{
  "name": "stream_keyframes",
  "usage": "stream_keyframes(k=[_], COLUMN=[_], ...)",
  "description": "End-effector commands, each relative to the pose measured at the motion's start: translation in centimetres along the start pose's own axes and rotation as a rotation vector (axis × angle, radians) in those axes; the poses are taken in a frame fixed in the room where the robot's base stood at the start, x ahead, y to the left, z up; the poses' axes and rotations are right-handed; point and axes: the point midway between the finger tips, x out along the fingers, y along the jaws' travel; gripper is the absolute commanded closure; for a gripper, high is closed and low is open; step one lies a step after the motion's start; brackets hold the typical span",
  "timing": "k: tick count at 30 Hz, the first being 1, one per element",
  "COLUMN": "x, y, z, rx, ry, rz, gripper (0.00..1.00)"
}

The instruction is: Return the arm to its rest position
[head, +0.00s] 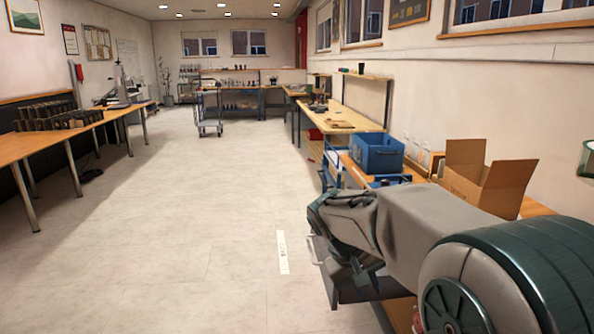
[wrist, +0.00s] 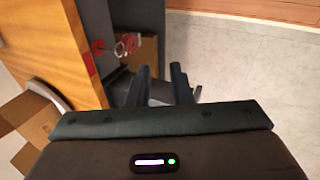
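My arm reaches forward in the lower right of the head view, with a large dark green joint close to the camera and a grey link beyond it. Its far end is beside the right-hand workbench, over or near the floor edge. My gripper shows in the wrist view (wrist: 163,82), with two dark fingers standing apart. I see nothing held between them. In the head view the fingers are hard to make out.
A blue crate (head: 377,153) and an open cardboard box (head: 484,178) stand on the right beside my arm. A workbench (head: 345,118) runs behind them. A long table (head: 40,145) stands left, a cart (head: 207,113) far back. The middle floor (head: 190,210) is clear.

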Motion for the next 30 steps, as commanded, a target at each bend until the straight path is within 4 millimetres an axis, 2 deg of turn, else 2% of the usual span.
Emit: stream_keyframes(k=[1, 6, 12, 15, 21, 30], x=[-2.0, -5.0, -8.1, -9.0, -9.5, -9.4], y=[1.2, 2.1, 2.0, 1.7, 1.1, 0.9], z=[1.9, 7.6, 13.5, 15.6, 17.7, 17.9], rx=[0.023, 0.091, 0.181, 0.219, 0.262, 0.266], ry=[0.008, 0.043, 0.102, 0.129, 0.159, 0.161], rz=[-0.046, -0.192, -0.324, -0.366, -0.406, -0.41], gripper=[0.81, 0.81, 0.81, 0.81, 0.81, 0.81])
